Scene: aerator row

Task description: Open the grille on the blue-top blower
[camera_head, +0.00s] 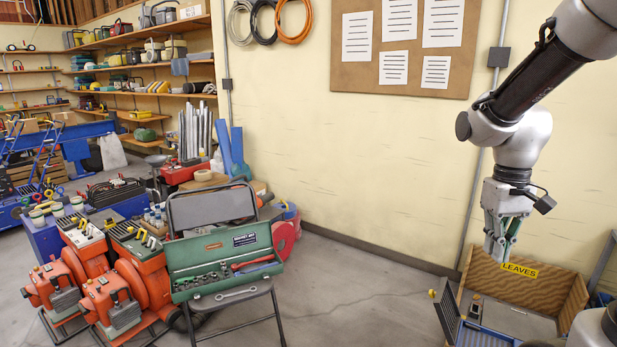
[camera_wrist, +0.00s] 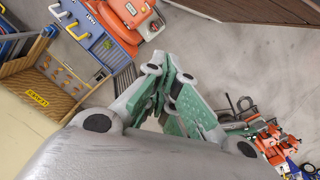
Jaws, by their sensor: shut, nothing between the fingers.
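The blue-top blower (camera_head: 507,318) is at the bottom right of the head view, partly cut off by the frame. A dark slatted grille (camera_head: 447,308) with a yellow knob stands tilted up at the left end of its blue top.
A plywood box (camera_head: 525,288) labelled LEAVES stands behind the blower, below my gripper. Several red blowers (camera_head: 120,280) and a folding chair holding a green toolbox (camera_head: 222,262) stand at the left. The floor between is clear. A wall with a corkboard (camera_head: 375,75) is behind.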

